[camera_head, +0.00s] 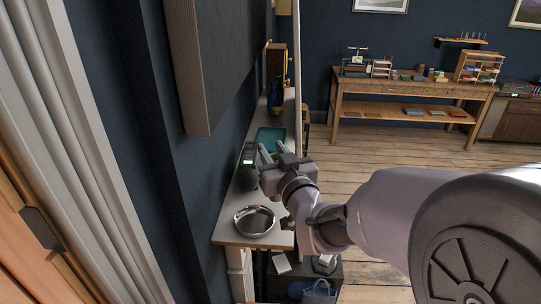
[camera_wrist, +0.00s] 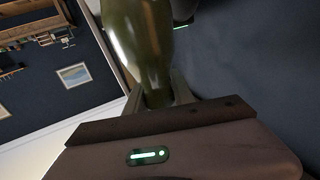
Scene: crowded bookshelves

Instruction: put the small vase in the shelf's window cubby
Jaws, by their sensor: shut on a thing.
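I cannot tell whether the vase touches the ledge. I cannot make out a window cubby in either view.
A large panel (camera_head: 205,70) overhangs on the left. A wooden workbench (camera_head: 408,90) stands across open floor.

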